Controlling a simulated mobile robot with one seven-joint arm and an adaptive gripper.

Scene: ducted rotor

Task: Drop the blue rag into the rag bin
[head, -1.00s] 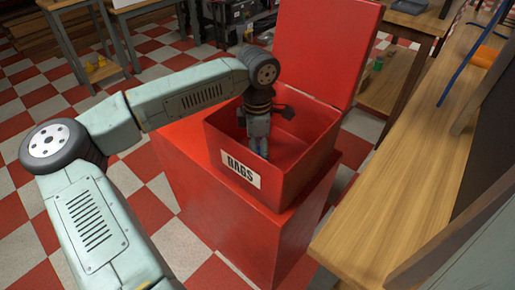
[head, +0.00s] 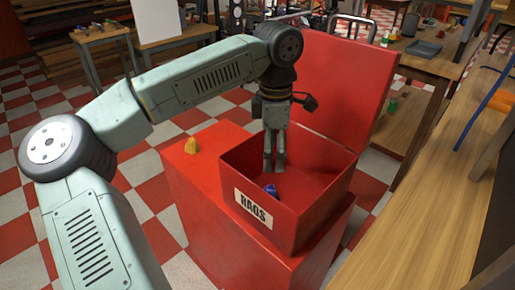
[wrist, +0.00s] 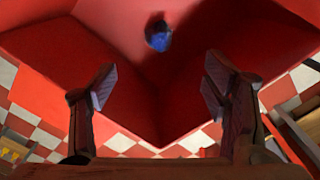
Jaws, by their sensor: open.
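The blue rag (head: 270,190) lies crumpled inside the red rag bin (head: 310,222), near its front wall below my gripper. It also shows as a small blue lump in the wrist view (wrist: 158,36), against the red inside of the bin. The bin is an open red box with a white RAGS label on its front and its lid (head: 345,90) standing up at the back. My gripper (head: 274,168) points down over the bin opening, fingers apart and empty. In the wrist view the two fingers (wrist: 160,85) are spread, with the rag beyond them and apart from them.
A yellow lump (head: 191,146) sits on the red cabinet top (head: 205,165) left of the bin. A wooden bench (head: 430,170) runs along the right. Small tables stand at the back left. The checkered floor on the left is clear.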

